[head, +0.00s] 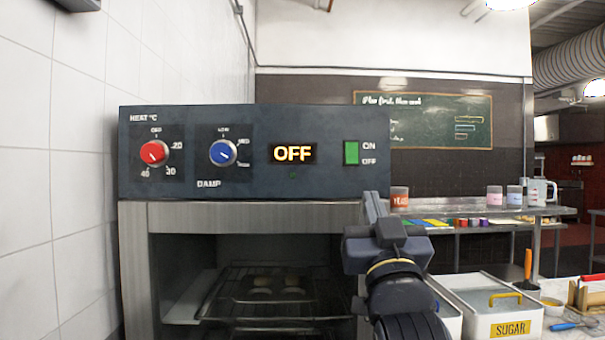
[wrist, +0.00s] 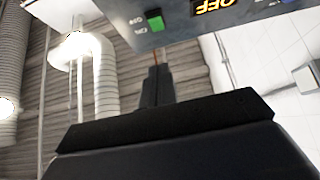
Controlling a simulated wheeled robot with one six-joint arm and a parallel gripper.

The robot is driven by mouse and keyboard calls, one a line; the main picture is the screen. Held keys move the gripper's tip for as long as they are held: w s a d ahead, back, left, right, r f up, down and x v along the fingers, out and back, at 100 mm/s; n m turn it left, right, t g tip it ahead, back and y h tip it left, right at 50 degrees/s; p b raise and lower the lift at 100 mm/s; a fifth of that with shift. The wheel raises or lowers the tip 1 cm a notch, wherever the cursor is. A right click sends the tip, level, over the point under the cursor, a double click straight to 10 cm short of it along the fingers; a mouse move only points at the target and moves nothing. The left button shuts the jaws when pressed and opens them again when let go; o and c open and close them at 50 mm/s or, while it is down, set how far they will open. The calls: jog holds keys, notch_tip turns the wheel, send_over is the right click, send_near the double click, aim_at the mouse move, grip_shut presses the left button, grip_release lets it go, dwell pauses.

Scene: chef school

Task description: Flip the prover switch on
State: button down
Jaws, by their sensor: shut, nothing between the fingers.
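The prover (head: 240,120) has a dark control panel across its top. The green rocker switch (head: 351,153) sits at the panel's right, beside the labels ON above and OFF below. The lit display (head: 293,153) reads OFF. My gripper (head: 371,198) is shut and empty, pointing upward just below and a little right of the switch in the head view. The wrist view shows the green switch (wrist: 154,20) beyond the closed fingertips (wrist: 154,70), with a visible gap between them.
A red heat knob (head: 154,153) and a blue damp knob (head: 223,152) are on the panel's left. Below, the prover's chamber holds a wire rack (head: 270,300) with pale dough pieces. A sugar bin (head: 510,310) and a shelf of tubs stand at the right.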

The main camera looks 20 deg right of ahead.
aim_at(353, 157)
jog(key=shift+r, duration=0.1)
jog(key=shift+w+d+f+p+x, duration=0.1)
jog(key=shift+w+f+p+x, duration=0.25)
jog(key=shift+p+x, duration=1.15)
jog(key=shift+w+d+f+p+x, duration=0.1)
jog(key=shift+w+f+p+x, duration=0.25)
jog(key=shift+x, duration=2.4)
jog(key=shift+w+d+f+p+x, duration=0.15)
jog(key=shift+f+p+x, duration=0.5)
jog(key=shift+x, duration=1.45)
jog(key=shift+w+r, duration=0.1)
